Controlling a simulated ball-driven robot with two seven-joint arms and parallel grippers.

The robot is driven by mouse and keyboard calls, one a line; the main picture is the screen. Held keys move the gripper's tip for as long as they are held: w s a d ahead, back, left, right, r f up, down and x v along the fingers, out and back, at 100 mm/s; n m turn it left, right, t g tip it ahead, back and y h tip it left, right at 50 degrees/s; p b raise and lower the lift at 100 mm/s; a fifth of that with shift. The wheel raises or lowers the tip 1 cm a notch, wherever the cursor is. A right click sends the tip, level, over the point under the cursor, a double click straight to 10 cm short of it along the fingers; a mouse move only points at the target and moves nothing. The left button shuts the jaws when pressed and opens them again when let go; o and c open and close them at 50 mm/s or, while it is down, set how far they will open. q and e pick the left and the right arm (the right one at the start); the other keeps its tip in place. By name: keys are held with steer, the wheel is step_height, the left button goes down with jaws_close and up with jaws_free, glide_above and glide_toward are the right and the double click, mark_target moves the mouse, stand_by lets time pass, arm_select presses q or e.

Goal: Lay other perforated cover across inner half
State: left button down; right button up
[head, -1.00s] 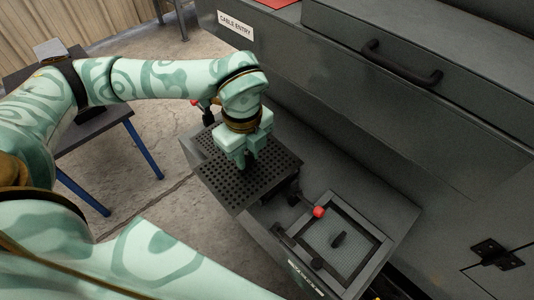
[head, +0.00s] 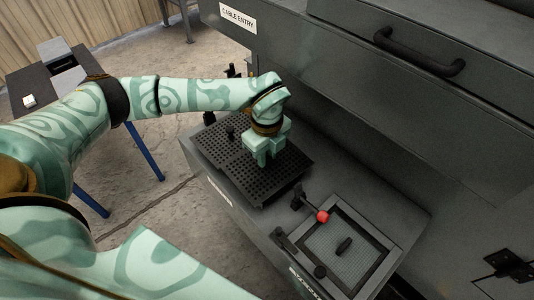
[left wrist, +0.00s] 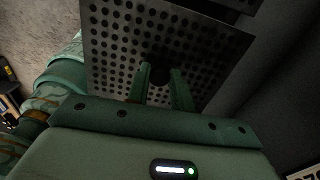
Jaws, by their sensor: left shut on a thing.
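A black perforated cover (head: 280,180) lies nearly level over the grey ledge of the enclosure. My left gripper (head: 264,160) is above it, shut on its dark knob. In the left wrist view the cover (left wrist: 120,45) fills the upper middle, with the knob (left wrist: 160,74) between the fingers (left wrist: 158,88). A second perforated cover (head: 213,140) with an upright knob (head: 230,132) lies just to the left of the held one. I cannot tell whether the held cover touches the ledge beneath it. My right gripper is not in view.
A framed mesh panel (head: 335,238) with a black handle sits right of the covers. A red-tipped lever (head: 322,216) stands close to the held cover's right side. The enclosure wall (head: 390,130) rises behind. A table (head: 45,85) stands at the left.

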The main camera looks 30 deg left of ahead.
mark_target(267, 158)
arm_select(q)
steer(key=shift+f, duration=0.55)
steer(key=c, duration=1.2)
jaws_free()
steer(key=shift+c, duration=0.2)
steer(key=shift+r, duration=0.1)
step_height(267, 158, up, 8)
steer(key=shift+r+p, duration=0.25)
steer(key=shift+p, duration=0.65)
